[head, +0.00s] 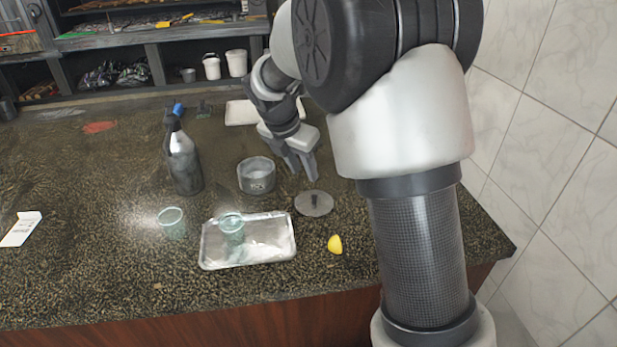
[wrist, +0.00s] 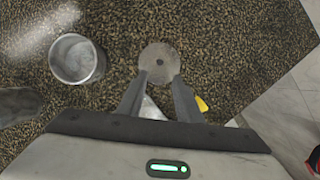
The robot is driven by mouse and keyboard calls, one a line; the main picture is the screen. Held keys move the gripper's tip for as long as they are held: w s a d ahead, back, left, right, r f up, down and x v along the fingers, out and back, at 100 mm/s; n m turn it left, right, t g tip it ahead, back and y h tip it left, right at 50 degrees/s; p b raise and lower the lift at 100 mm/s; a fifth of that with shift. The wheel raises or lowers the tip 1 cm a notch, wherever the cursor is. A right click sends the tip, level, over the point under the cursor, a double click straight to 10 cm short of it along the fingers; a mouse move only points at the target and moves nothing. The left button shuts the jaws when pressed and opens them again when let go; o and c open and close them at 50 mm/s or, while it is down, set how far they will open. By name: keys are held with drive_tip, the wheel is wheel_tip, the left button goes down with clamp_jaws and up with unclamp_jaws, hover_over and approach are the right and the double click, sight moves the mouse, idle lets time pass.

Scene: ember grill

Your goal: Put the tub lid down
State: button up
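The tub lid (head: 314,204) is a flat grey disc with a small upright knob. It lies on the speckled counter, right of the open grey tub (head: 257,176). In the wrist view the lid (wrist: 159,60) shows just beyond my fingertips, and the tub (wrist: 76,59) is to its left. My gripper (head: 303,173) is above the counter, a little behind the lid in the head view. In the wrist view the two fingers of my gripper (wrist: 158,92) stand apart with nothing between them. The lid and the fingers appear apart.
A metal tray (head: 272,255) holding a clear green cup (head: 231,228) is in front of the tub. Another cup (head: 172,223) and a dark bottle (head: 183,160) stand left. A yellow lemon piece (head: 335,245) lies near the lid. The counter's left side has free room.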

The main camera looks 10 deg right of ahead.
drive_tip(key=s+d+r+m+t+y, duration=0.15)
drive_tip(key=s+d+r+m, duration=0.25)
drive_tip(key=s+r+m, duration=0.75)
drive_tip(key=s+m+y, duration=0.1)
drive_tip(key=s+m, duration=1.4)
drive_tip(key=s, duration=0.3)
drive_tip(key=shift+s+a+f+t+y, duration=0.15)
drive_tip(key=shift+s+f+t+y, duration=0.2)
drive_tip(key=shift+s+f+t, duration=0.1)
drive_tip(key=shift+r+m, duration=0.1)
drive_tip(key=shift+m, duration=0.15)
